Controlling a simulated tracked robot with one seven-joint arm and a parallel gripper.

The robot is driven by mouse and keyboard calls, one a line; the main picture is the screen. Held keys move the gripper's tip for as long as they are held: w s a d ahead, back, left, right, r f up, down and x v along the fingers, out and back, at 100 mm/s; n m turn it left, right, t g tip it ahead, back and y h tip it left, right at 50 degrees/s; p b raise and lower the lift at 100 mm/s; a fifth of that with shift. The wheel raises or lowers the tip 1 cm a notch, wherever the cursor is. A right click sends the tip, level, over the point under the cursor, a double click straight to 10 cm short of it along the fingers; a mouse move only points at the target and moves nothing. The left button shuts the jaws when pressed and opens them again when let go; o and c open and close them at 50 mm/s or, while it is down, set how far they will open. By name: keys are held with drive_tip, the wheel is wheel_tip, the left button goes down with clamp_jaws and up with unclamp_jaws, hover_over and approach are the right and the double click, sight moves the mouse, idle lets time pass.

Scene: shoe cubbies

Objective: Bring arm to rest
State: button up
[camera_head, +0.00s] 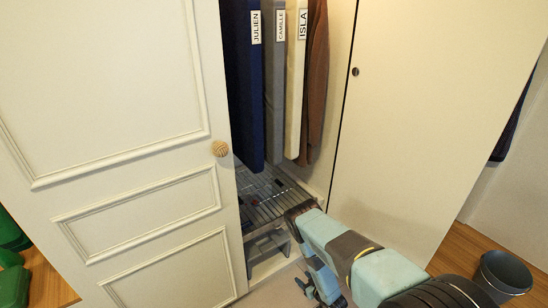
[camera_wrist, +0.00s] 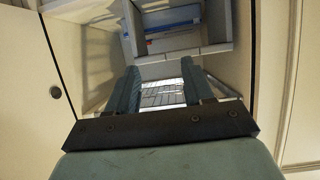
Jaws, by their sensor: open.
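My arm reaches in from the lower right in the head view. Its elbow is bent at the closet opening, and the forearm hangs down from there. My gripper (camera_head: 312,290) is low, in front of the closet opening. In the wrist view my gripper (camera_wrist: 162,78) is open, with its two teal fingers apart and nothing between them. A slatted grey surface (camera_wrist: 160,94) shows beyond the gap between the fingers. I cannot tell whether the gripper touches anything.
A white panelled door (camera_head: 120,150) stands left of the opening, a plain cream panel (camera_head: 430,110) right. Labelled garment bags, including a blue one (camera_head: 243,100), hang above a slatted rack (camera_head: 265,198) holding small dark items. A dark bin (camera_head: 503,274) stands at lower right.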

drive_tip(key=w+r+m+h, duration=0.2)
drive_tip(key=w+r+h, duration=0.2)
drive_tip(key=w+r, duration=2)
drive_tip(key=d+r+m+g+h, duration=0.1)
drive_tip(key=d+r+m+h, duration=0.2)
drive_tip(key=r, duration=3)
drive_tip(key=s+d+r+m+g, duration=0.1)
drive_tip(key=s+d+r, duration=0.2)
drive_tip(key=s+r, duration=0.85)
drive_tip(key=s+d+r+g, duration=0.1)
drive_tip(key=s+d+r, duration=0.2)
drive_tip(key=s+r, duration=0.8)
drive_tip(key=s+r+g, duration=0.1)
drive_tip(key=s+r, duration=0.2)
drive_tip(key=s, duration=0.6)
drive_tip(key=s+r+g, duration=0.1)
drive_tip(key=s+r, duration=0.2)
drive_tip(key=s, duration=0.7)
drive_tip(key=s+r, duration=0.4)
drive_tip(key=s, duration=0.5)
drive_tip(key=shift+s+d+m+g, duration=0.2)
drive_tip(key=shift+s+m+g, duration=0.1)
drive_tip(key=shift+s+g, duration=0.1)
